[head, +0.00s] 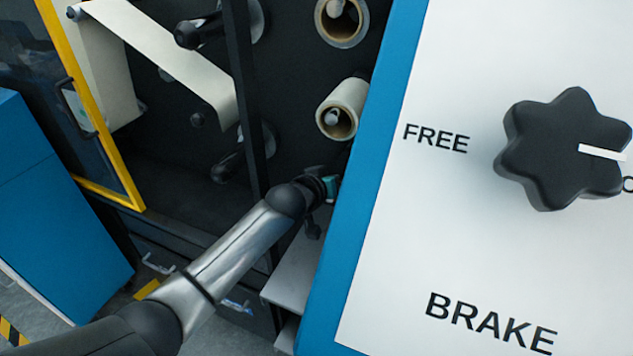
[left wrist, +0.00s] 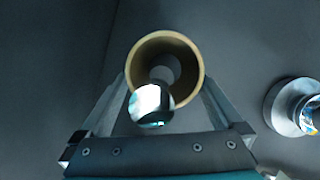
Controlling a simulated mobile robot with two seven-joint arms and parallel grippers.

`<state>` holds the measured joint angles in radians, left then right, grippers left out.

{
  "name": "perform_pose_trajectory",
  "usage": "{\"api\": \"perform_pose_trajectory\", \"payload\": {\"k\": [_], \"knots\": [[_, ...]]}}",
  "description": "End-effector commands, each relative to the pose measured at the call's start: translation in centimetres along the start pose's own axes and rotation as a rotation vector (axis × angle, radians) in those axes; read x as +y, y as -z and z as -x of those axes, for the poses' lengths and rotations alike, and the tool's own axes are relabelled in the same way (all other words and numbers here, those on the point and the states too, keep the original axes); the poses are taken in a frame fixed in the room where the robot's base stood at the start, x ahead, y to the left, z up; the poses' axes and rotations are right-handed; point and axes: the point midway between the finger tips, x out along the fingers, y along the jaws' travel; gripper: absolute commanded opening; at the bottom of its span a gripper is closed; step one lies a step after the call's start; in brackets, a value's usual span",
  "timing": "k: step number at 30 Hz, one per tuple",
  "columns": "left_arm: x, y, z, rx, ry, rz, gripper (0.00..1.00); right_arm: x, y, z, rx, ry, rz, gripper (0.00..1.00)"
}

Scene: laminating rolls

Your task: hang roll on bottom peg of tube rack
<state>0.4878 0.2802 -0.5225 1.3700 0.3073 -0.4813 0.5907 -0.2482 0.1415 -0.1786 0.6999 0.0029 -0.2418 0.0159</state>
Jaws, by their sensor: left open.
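In the left wrist view a brown-rimmed tube end (left wrist: 190,55) faces the camera between the two fingers of my left gripper (left wrist: 165,82). The fingers are open, one on each side of it; I cannot tell whether they touch it. A shiny round metal end (left wrist: 150,105) overlaps the tube's lower left rim; I cannot tell whether it is inside the tube. In the head view my left gripper (head: 330,188) is by the dark machine wall, its fingertips hidden by the blue panel edge. Above it a pale roll (head: 350,96) hangs on a peg (head: 333,117). My right gripper is not visible.
Another roll (head: 342,38) hangs higher up. A second metal peg end (left wrist: 290,105) stands at the right in the wrist view. A large white panel with blue edge (head: 385,130) and a black brake knob (head: 560,150) fills the right. A dark upright post (head: 243,95) stands left of the rolls.

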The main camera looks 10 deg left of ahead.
Motion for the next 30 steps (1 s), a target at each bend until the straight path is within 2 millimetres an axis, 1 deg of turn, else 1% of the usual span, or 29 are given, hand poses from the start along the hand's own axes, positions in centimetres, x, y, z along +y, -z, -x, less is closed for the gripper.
{"api": "perform_pose_trajectory", "payload": {"k": [1,3,11,15,21,25,30], "knots": [[0.0,-0.3,0.7,-0.009,0.002,0.001,1.00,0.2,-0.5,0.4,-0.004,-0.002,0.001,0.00],[0.0,-0.1,1.6,-0.006,0.002,0.001,1.00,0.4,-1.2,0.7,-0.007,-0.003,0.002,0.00],[0.0,0.3,6.1,0.002,0.001,0.000,1.00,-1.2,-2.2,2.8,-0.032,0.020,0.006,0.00],[0.0,0.4,8.6,0.005,0.000,0.000,1.00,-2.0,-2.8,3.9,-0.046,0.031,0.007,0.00],[0.0,0.5,11.8,0.009,0.000,-0.001,1.00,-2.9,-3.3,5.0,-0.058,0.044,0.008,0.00],[-0.1,0.4,13.1,0.010,0.000,-0.001,1.00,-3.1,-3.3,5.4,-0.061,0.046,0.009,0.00],[-0.1,0.5,13.9,0.012,-0.001,-0.002,1.00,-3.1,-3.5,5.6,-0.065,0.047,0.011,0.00]]}}
